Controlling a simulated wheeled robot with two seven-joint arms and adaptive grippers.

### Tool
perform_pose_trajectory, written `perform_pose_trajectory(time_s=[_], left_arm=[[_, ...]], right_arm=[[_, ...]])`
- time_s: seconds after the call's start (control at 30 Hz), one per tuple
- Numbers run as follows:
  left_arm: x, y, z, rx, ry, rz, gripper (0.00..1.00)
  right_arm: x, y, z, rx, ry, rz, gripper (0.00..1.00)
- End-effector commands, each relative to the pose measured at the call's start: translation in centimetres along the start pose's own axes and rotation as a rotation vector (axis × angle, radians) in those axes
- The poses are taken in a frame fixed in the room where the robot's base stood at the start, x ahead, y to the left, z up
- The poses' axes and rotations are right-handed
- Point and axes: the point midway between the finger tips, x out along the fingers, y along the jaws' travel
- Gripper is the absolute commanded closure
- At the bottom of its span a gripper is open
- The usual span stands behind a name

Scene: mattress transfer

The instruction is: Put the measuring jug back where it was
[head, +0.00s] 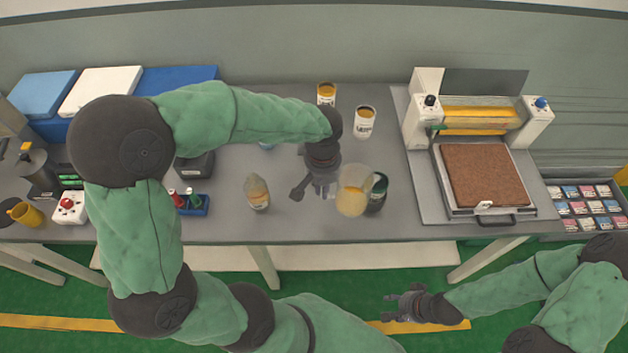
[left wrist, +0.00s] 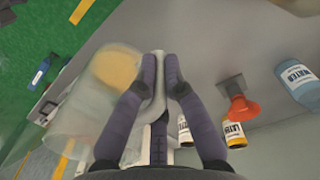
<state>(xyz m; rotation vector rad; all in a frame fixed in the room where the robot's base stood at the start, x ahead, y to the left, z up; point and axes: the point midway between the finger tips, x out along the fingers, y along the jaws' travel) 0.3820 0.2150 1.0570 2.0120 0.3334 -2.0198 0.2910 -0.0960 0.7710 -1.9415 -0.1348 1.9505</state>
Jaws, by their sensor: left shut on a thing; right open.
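The measuring jug (head: 352,198) is clear, with yellow-orange contents, and sits at the middle right of the bench near its front edge. My left gripper (head: 326,184) is on its left side, shut on the jug's handle. In the left wrist view the jug (left wrist: 112,82) is left of the fingers, with the pale handle between the fingertips (left wrist: 160,66). Whether the jug touches the bench I cannot tell. My right gripper (head: 400,303) is open and empty, over the floor in front of the bench.
A dark green container (head: 378,192) stands close to the jug's right. A clear bottle (head: 257,192) stands to the left. A press machine (head: 486,175) fills the right side.

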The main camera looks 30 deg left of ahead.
Motion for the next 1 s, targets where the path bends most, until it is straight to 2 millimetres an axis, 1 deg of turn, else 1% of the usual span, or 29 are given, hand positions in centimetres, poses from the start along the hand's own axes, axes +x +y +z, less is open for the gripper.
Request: perform_pose_trajectory(time_s=[0.07,0.17,0.53,0.6,0.8,1.0], left_arm=[[0.2,-0.3,-0.3,-0.002,0.0,0.0,1.0],[0.8,-1.4,-1.0,-0.005,-0.002,-0.001,1.0],[3.9,-7.5,-5.4,-0.007,-0.001,-0.001,1.0],[5.2,-8.3,-5.9,-0.004,-0.004,-0.001,1.0],[7.8,-10.1,-7.3,-0.002,-0.002,0.0,1.0],[8.7,-10.8,-7.9,-0.001,0.001,0.0,1.0]], right_arm=[[0.1,0.0,0.1,0.001,-0.001,0.0,0.52],[0.2,0.1,0.1,0.001,-0.002,0.0,0.52],[1.1,0.4,0.0,0.001,-0.001,0.0,0.52],[1.3,0.5,0.0,0.001,-0.001,0.0,0.52],[1.8,0.7,0.0,0.001,-0.001,0.0,0.52],[2.0,0.7,0.0,0.001,-0.001,0.0,0.52]])
